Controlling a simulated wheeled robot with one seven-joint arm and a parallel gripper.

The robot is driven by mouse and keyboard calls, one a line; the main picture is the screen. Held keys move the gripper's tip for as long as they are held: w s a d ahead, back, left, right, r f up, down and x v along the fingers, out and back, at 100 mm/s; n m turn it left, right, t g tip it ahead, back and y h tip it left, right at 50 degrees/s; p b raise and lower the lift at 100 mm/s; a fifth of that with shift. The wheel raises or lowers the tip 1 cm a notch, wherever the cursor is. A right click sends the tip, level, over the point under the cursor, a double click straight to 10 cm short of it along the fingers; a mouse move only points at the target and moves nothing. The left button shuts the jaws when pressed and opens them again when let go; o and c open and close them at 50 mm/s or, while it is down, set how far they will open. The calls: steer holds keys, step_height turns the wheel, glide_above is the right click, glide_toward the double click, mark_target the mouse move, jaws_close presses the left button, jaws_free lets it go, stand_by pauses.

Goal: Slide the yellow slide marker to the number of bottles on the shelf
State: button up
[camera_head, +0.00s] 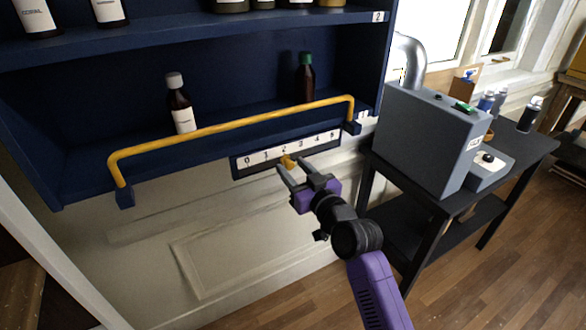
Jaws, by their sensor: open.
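The yellow slide marker (287,161) sits at the lower edge of a white number scale (265,157) running 0 to 5, just below the 2. My gripper (290,165) is open, with its fingertips on either side of the marker; I cannot tell whether they touch it. On the blue shelf (80,160) labelled 1, above the scale, stand two brown bottles. The left bottle (180,105) has a white cap and label; the right bottle (305,80) has a green cap.
A yellow rail (230,125) runs across the shelf front, above my gripper. An upper shelf (200,32) labelled 2 holds several bottles, cut off by the frame. A grey box (430,135) stands on a dark table at right. Open wood floor lies below.

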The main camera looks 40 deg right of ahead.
steer(key=b+v, duration=0.1)
steer(key=v, duration=0.6)
steer(key=shift+s+b, duration=0.25)
steer(key=shift+b, duration=0.05)
steer(key=s+a+f+n+g+y, duration=0.1)
steer(key=s+a+f, duration=0.1)
steer(key=s+a, duration=0.5)
steer(key=s+a+f+n+y, duration=0.1)
steer(key=s+a, duration=0.6)
steer(key=s, duration=0.7)
steer(key=s+a+f+n+g+y, duration=0.1)
steer(key=s+a+f+y, duration=0.2)
steer(key=s, duration=0.8)
steer(key=a+f, duration=0.2)
steer(key=a, duration=0.2)
steer(key=shift+a+g, duration=0.25)
steer(key=shift+g, duration=0.05)
